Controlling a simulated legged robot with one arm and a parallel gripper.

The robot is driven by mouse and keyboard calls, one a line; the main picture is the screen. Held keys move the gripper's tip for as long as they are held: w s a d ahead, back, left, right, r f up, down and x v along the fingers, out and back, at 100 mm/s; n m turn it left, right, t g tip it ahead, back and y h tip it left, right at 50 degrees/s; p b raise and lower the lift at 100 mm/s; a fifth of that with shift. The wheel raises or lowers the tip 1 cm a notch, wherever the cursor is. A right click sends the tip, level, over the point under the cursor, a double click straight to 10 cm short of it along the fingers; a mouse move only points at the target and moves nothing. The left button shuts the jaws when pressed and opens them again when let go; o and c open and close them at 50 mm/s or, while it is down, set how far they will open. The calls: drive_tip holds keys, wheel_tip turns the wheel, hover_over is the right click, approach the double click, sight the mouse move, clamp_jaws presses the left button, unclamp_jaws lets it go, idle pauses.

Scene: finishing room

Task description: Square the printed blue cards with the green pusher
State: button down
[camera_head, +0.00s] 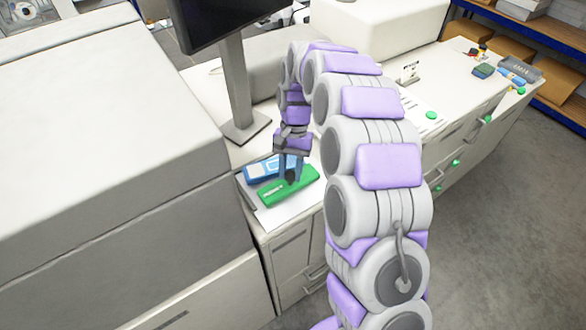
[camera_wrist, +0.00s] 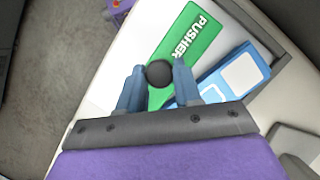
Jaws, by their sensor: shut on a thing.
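The green pusher (camera_head: 298,188) lies flat on a white surface near the counter's front edge; its word PUSHER is readable in the wrist view (camera_wrist: 190,42). A round black knob (camera_wrist: 159,73) stands on it. My gripper (camera_head: 291,172) reaches down from above, and its two blue fingers (camera_wrist: 160,85) are shut on the knob, one on each side. The printed blue cards (camera_head: 262,169) lie just behind the pusher; in the wrist view the blue cards (camera_wrist: 236,76) show to its right. The fingers hide part of the cards, and I cannot tell whether pusher and cards touch.
A monitor stand (camera_head: 240,125) rises behind the cards. A large grey machine (camera_head: 110,110) stands close on the left. A dark bar (camera_head: 246,192) lies along the cards' left side. Small tools (camera_head: 512,76) lie at the far right of the counter.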

drive_tip(key=shift+w+a+f+p, duration=0.1)
drive_tip(key=shift+w+a+p, duration=0.2)
drive_tip(key=shift+w+a, duration=0.95)
drive_tip(key=shift+w+d, duration=0.3)
drive_tip(key=shift+d, duration=0.05)
drive_tip(key=shift+a, duration=0.2)
drive_tip(key=c, duration=0.8)
unclamp_jaws()
drive_tip(key=shift+w, duration=0.1)
drive_tip(key=p+v, duration=1.2)
drive_tip(key=v, duration=0.5)
drive_tip(key=shift+a+r, duration=0.1)
drive_tip(key=shift+r, duration=0.2)
